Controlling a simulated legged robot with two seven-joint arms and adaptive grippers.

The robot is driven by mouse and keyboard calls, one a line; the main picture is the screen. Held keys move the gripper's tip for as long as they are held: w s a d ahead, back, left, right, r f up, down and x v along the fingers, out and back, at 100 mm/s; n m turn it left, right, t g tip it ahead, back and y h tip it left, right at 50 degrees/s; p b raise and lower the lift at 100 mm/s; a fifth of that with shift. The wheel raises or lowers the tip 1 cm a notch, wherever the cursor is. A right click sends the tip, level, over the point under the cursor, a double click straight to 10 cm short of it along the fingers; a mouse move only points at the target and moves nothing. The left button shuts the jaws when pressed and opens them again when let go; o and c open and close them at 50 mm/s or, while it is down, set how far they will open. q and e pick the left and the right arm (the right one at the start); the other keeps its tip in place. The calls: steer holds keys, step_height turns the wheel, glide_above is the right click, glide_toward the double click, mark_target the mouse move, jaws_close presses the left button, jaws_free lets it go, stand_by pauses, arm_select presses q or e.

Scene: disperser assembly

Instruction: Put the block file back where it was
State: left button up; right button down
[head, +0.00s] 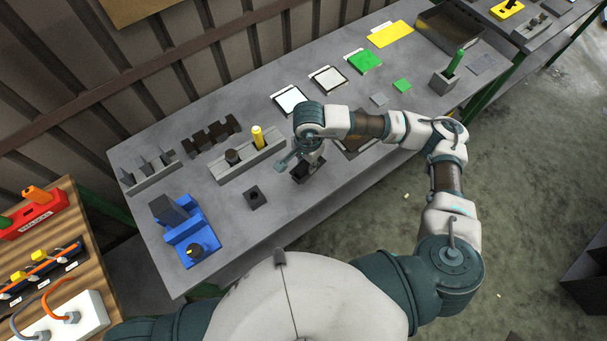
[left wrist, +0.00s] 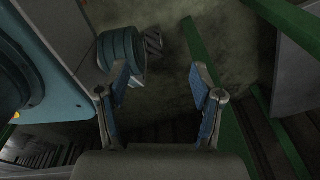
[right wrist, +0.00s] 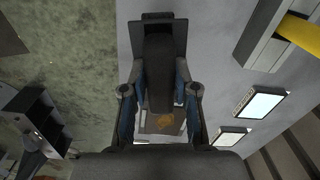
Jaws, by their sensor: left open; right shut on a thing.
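My right gripper (head: 302,158) is above the near part of the grey table (head: 330,115). In the right wrist view, my right gripper (right wrist: 160,92) is shut on a long dark piece (right wrist: 158,72) with a wider dark end, which looks like the block file. It is partly hidden by the fingers. In the head view its dark lower end (head: 299,173) shows below the gripper; I cannot tell whether it touches the table. My left gripper (left wrist: 160,95) is open and empty, over the floor beside green table legs. It is not in the head view.
Left of the right gripper stands a grey holder (head: 226,175) with a yellow-handled piece (head: 257,137). A small dark block (head: 254,197), a blue fixture (head: 205,243), a slotted grey rack (head: 155,180) and dark brown blocks (head: 212,138) are farther left. White cards (head: 290,100) lie behind.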

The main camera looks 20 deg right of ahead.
mark_target(304, 164)
arm_select(q)
steer(key=w+f+b, duration=0.3)
steer(key=b, duration=0.1)
arm_select(e)
steer(key=s+a+f+m, duration=0.2)
steer(key=s+a+m, duration=0.25)
steer(key=m, duration=0.55)
steer(key=s+a+f+m, duration=0.25)
steer(key=s+m, duration=0.35)
steer(key=m, duration=0.4)
steer(key=w+d, duration=0.2)
steer(key=w, duration=0.2)
steer(key=w+d+f, duration=0.1)
steer(key=w+d, duration=0.1)
steer(key=w, duration=0.3)
steer(key=w+d+p, duration=0.1)
steer(key=w+d, duration=0.1)
steer(key=w, duration=0.2)
steer(key=shift+w+d+f, duration=0.15)
steer(key=shift+d, duration=0.25)
steer(key=f, duration=0.2)
steer(key=shift+a+f, duration=0.3)
steer(key=shift+a, duration=0.05)
steer(key=shift+a+f, duration=0.1)
steer(key=shift+f, duration=0.35)
arm_select(q)
steer(key=s, duration=0.3)
steer(key=s+f, duration=0.1)
steer(key=s, duration=0.1)
steer(key=shift+a, duration=0.2)
